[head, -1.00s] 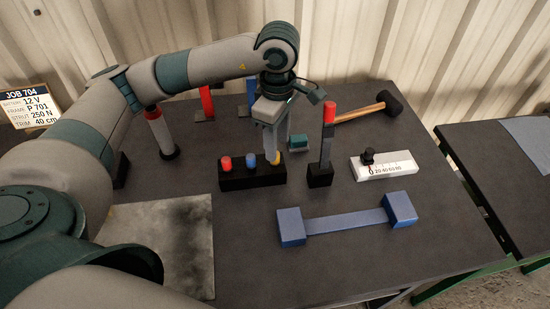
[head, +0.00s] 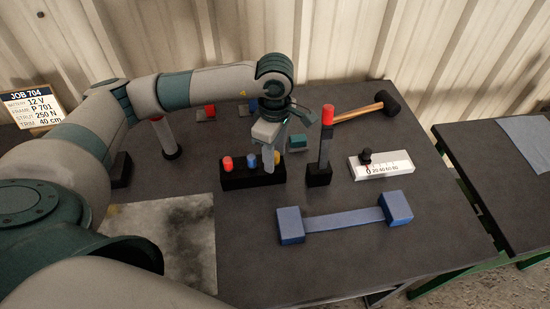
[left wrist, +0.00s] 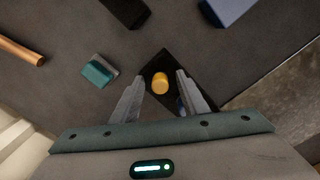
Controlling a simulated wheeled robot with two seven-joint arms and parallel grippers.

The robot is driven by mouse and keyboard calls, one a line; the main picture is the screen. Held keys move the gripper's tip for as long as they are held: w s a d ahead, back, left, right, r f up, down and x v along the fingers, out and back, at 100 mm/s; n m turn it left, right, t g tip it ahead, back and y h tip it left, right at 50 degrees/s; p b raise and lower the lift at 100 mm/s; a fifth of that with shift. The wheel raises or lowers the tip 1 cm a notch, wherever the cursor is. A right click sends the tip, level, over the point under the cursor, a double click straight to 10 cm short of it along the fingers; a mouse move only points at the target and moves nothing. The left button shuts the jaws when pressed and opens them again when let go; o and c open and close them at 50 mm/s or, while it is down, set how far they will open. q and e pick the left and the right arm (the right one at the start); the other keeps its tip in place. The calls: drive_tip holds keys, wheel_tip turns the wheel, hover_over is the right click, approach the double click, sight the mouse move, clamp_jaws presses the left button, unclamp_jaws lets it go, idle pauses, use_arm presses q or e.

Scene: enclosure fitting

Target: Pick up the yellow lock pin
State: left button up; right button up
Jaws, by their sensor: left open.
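The yellow lock pin (left wrist: 160,82) stands in the right end of a black block (head: 238,182). In the head view the yellow pin (head: 277,157) is partly hidden by a finger. My left gripper (head: 270,165) points down over that end of the block. In the left wrist view its open fingers (left wrist: 159,77) lie to either side of the yellow pin, with visible gaps. A red pin (head: 227,162) and a blue pin (head: 251,160) stand in the same block. My right gripper is not in view.
A black stand with a red-topped grey upright (head: 327,140) is just right of the gripper.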

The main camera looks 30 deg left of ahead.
use_arm(q)
clamp_jaws()
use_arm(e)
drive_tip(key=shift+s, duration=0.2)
use_arm(q)
drive_tip(key=shift+r, duration=0.1)
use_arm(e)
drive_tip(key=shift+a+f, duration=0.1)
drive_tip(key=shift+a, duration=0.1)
